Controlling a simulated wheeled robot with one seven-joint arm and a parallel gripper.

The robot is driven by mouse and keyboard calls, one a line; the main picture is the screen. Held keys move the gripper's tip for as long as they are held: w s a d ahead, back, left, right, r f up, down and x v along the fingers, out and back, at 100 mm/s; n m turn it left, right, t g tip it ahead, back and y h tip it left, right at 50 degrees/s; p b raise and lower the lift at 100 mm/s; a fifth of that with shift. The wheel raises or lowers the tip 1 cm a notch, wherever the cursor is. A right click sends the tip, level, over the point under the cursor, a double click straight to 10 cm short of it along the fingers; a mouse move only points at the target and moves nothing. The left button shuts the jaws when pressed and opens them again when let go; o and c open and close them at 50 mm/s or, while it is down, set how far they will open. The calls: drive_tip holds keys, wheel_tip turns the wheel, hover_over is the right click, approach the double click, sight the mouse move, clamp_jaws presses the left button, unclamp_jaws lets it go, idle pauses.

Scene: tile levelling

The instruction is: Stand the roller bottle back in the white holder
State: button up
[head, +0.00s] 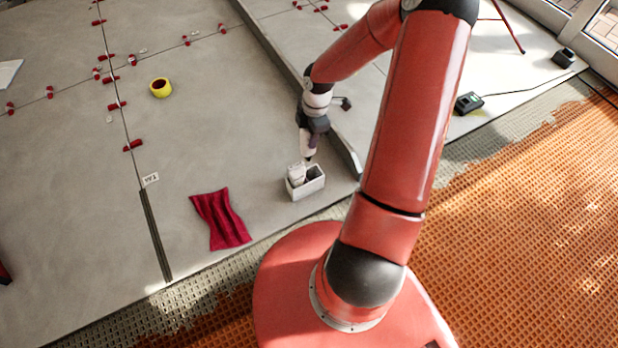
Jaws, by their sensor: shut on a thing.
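The white holder (309,188) is a small open box on the grey tiles, near the front edge of the tiled floor. A small white bottle (297,172) shows at the holder's left end, with its upper part above the rim. Its lower part is hidden by the holder wall, and I cannot tell whether it rests on the bottom. My gripper (309,159) points down just above the holder, at the bottle's upper right, and is shut on the bottle. The fingers are small and partly blend with the white parts. The right part of the holder looks empty.
A crumpled dark red cloth (221,219) lies left of the holder. A yellow tape roll (160,88) and several red levelling clips lie farther back. A raised slab edge (345,153) runs close to the right of the holder. Orange matting (530,210) covers the front right.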

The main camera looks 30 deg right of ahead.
drive_tip(key=shift+w+d+r+n, duration=0.25)
drive_tip(key=shift+d+r, duration=0.05)
drive_tip(key=shift+d, duration=0.15)
drive_tip(key=shift+w+d+r+n, duration=0.2)
drive_tip(key=shift+d+r+n, duration=0.05)
drive_tip(key=shift+d, duration=0.15)
wheel_tip(320, 180, down, 20)
drive_tip(key=b, duration=0.3)
drive_tip(key=shift+r, duration=0.15)
drive_tip(key=o, duration=1)
